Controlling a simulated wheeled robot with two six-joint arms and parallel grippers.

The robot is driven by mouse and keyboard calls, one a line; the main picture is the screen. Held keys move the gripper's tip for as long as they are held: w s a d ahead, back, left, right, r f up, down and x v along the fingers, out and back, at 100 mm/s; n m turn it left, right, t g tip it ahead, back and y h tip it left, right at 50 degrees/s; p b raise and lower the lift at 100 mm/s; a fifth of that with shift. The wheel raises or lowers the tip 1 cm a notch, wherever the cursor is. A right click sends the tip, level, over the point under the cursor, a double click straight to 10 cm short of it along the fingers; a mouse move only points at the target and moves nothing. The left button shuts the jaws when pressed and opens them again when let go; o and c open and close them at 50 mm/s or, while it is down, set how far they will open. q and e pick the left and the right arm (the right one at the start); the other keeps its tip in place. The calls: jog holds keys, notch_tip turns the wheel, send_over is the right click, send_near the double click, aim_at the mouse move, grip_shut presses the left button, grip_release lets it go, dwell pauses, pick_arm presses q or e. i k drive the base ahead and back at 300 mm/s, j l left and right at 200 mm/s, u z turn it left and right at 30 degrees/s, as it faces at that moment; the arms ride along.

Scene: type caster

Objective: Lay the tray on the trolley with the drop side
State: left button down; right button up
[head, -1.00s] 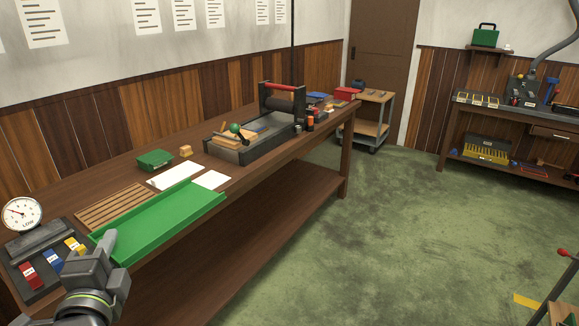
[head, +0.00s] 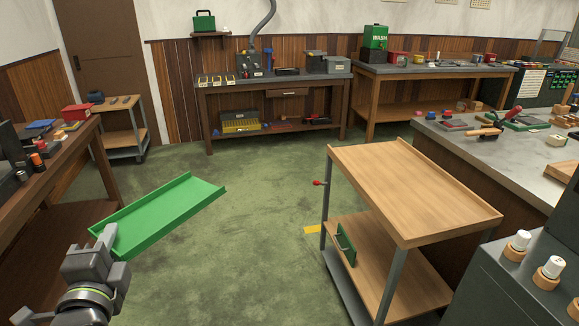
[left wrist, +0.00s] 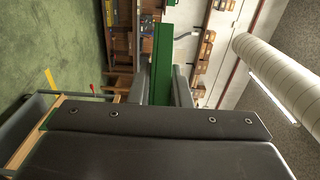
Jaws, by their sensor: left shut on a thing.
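My left gripper (head: 103,240) is shut on the near left end of the green tray (head: 160,215). The tray is shallow, with low raised edges, and is held out over the green floor, clear of any surface. In the left wrist view the tray (left wrist: 162,62) shows as a narrow green strip between the fingers (left wrist: 162,85). A trolley (head: 415,185) with a bare wooden top stands to the right of the tray, apart from it. It has a red-knobbed lever (head: 318,183) at its left side and a small green plate (head: 346,244) lower down. My right gripper is not in view.
A workbench (head: 60,170) stands at the left edge, with another small trolley (head: 122,104) behind it. A grey-topped counter (head: 460,140) is right of the near trolley. A dark cabinet (head: 520,280) stands at front right. Open floor (head: 240,240) lies between tray and trolley.

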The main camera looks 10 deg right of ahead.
aim_at(375, 168)
jog(key=i+z, duration=0.15)
jog(key=z, duration=0.25)
jog(key=i+j+z, duration=0.15)
jog(key=z, duration=0.25)
jog(key=i+j+z, duration=0.1)
jog(key=z, duration=0.3)
jog(key=i+j+z, duration=0.1)
jog(key=z, duration=0.3)
jog(key=i+j+z, duration=0.15)
jog(key=j+z, duration=0.25)
jog(key=j, duration=0.25)
jog(key=i+j+z, duration=0.1)
jog(key=j+z, duration=0.3)
jog(key=j, duration=0.25)
jog(key=j+z, duration=0.45)
jog(key=j, duration=0.8)
jog(key=k+j, duration=0.1)
jog(key=j, duration=0.55)
jog(key=k+j, duration=0.1)
jog(key=j, duration=0.5)
